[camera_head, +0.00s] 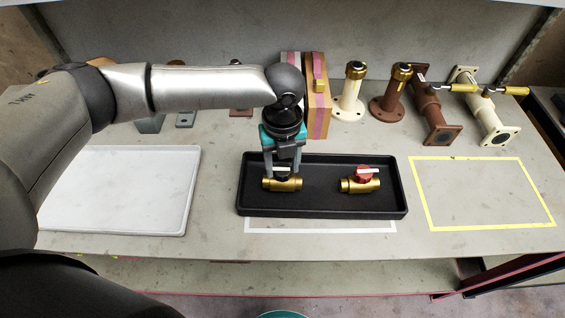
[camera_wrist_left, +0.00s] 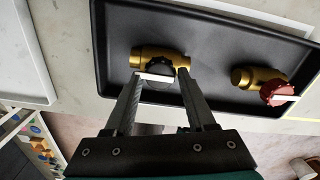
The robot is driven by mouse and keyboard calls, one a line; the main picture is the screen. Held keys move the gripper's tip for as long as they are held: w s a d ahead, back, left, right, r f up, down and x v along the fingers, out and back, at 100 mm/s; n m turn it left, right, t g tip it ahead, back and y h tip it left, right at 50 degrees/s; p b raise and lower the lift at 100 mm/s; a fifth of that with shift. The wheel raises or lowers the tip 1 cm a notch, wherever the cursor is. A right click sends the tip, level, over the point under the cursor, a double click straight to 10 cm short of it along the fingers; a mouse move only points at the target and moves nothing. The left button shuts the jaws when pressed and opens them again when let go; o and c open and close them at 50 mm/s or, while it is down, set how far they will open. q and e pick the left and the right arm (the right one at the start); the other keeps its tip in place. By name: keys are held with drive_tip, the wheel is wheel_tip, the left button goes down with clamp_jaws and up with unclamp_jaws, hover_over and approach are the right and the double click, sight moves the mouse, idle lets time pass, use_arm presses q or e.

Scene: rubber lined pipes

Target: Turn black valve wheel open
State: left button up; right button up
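The black valve wheel (camera_wrist_left: 160,71) sits on the left brass valve (camera_wrist_left: 150,54) and has a white bar on it. In the head view this brass valve (camera_head: 283,185) lies in the left part of the black tray (camera_head: 330,209), and its wheel is mostly hidden by my gripper. My left gripper (camera_head: 283,172) points down over it. In the left wrist view its fingers (camera_wrist_left: 159,80) are spread, one on each side of the wheel. I cannot tell whether they touch it. My right gripper is in neither view.
A second brass valve (camera_head: 360,187) with a red wheel (camera_head: 364,173) lies to the right in the same tray. A white tray (camera_head: 120,190) is on the left. Flanged pipes (camera_head: 435,105) stand behind at the right. The yellow-outlined area (camera_head: 482,193) is empty.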

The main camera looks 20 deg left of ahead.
use_arm(q)
clamp_jaws()
drive_tip(key=shift+r+n+p, duration=0.15)
drive_tip(key=shift+n+p, duration=0.25)
drive_tip(key=shift+p, duration=0.4)
drive_tip(key=n+p, duration=0.8)
drive_tip(key=p, duration=0.2)
drive_tip(key=shift+n, duration=0.3)
drive_tip(key=n+p, duration=0.4)
drive_tip(key=shift+n+p, duration=1.2)
drive_tip(key=shift+n, duration=1.1)
drive_tip(key=shift+w, duration=0.1)
drive_tip(key=shift+o, duration=2)
unclamp_jaws()
